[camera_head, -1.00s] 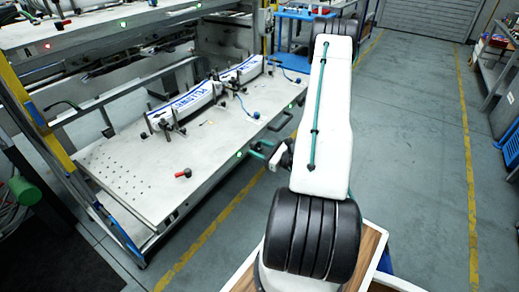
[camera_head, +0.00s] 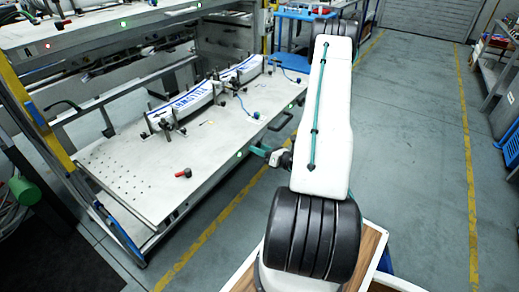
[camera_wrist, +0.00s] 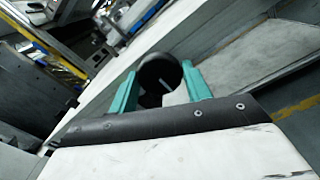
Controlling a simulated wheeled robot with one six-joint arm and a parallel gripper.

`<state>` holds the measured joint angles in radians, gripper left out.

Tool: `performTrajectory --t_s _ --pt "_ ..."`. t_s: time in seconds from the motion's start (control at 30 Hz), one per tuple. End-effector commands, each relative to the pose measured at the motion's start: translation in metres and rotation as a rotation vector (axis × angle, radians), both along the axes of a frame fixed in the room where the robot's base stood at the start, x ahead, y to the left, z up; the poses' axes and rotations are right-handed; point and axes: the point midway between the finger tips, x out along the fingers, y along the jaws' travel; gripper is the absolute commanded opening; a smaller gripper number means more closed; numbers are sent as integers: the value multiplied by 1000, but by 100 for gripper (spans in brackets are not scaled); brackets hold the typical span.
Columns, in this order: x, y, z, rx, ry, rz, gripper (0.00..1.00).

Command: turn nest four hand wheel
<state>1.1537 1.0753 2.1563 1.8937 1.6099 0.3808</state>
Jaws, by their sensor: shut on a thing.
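A black round hand wheel (camera_wrist: 158,68) stands between the two teal fingers of my gripper (camera_wrist: 160,90) in the wrist view. The fingers are shut on it, one on each side. In the head view my gripper (camera_head: 261,150) is at the front edge of the grey bench plate (camera_head: 130,180), beside a small green light. The wheel cannot be made out there. I cannot read which nest number the wheel belongs to.
Clamped white strips with blue lettering (camera_head: 190,104) lie on the plate. A red-and-black lever (camera_head: 184,174) lies nearer the front. A black handle (camera_head: 281,120) sticks out from the front edge, close to my arm. The floor (camera_head: 415,140) to the right is clear.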

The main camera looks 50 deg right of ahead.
Motion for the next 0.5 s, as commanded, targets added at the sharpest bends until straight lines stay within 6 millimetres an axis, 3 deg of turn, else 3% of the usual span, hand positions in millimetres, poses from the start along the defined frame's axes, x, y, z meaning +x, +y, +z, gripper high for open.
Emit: performTrajectory --t_s 0.5 --pt "0 0 0 45 3 -1 26"
